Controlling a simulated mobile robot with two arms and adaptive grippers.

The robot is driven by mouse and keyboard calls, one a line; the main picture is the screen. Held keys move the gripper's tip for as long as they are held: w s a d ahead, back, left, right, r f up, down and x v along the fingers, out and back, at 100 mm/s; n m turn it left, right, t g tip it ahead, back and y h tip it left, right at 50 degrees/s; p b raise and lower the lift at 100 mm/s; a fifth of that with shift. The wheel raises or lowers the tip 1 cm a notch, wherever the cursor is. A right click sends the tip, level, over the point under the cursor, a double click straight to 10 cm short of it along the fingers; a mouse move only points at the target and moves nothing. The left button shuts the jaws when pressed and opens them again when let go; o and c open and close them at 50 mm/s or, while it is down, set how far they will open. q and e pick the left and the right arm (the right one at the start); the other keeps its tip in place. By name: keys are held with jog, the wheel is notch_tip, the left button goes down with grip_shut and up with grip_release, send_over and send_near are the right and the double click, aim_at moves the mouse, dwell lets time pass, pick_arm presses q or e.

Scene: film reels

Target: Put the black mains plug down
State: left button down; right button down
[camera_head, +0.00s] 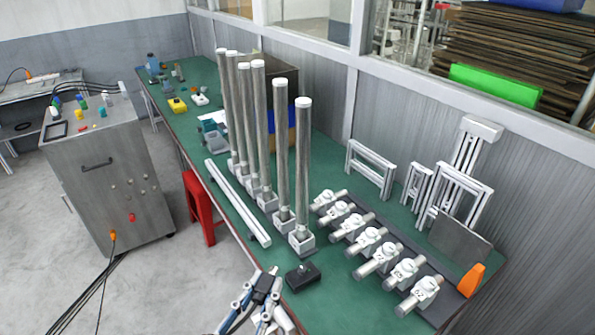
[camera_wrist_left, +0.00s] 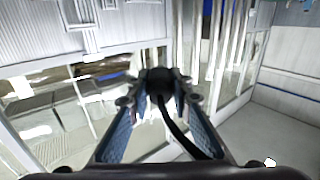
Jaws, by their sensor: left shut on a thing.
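My left gripper (camera_head: 258,291) is in the lower middle of the head view, at the near edge of the green table (camera_head: 330,175). It is shut on the black mains plug (camera_head: 265,282), which sits at its fingertips. In the left wrist view the plug (camera_wrist_left: 159,79) is between the two fingertips, and a black cable runs from it back toward the wrist. The plug seems held clear of the table, though its exact height is hard to tell. My right gripper is not in view.
A small black box (camera_head: 303,276) lies on the table just right of the plug. Several tall metal columns (camera_head: 302,170) stand behind it. Several silver cylinder units (camera_head: 370,243) lie on a dark plate to the right. A red stool (camera_head: 200,208) stands below the table's left edge.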

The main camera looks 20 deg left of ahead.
pick_arm(q)
jog(key=w+d+f+m+g+h+b, duration=0.2)
jog(key=w+d+f+m+h+b, duration=0.2)
jog(key=w+d+f+h+b, duration=0.25)
jog(key=w+d+f+m+g+h+b, duration=0.1)
jog(key=w+d+f+m+h+b, duration=0.35)
jog(key=d+f, duration=0.45)
jog(key=shift+n, duration=0.75)
jog(key=f+b, duration=0.1)
jog(key=f, duration=0.5)
jog(key=d+f+b, duration=0.1)
jog(key=f, duration=0.5)
jog(key=f+b, duration=0.2)
jog(key=f, duration=0.4)
jog(key=shift+d+f, duration=0.2)
jog(key=shift+f, duration=0.15)
jog(key=shift+f, duration=0.1)
jog(key=c, duration=2.2)
grip_release()
jog(key=shift+f+b, duration=0.15)
jog(key=shift+b, duration=0.15)
jog(key=o, duration=0.5)
jog(key=shift+c, duration=0.2)
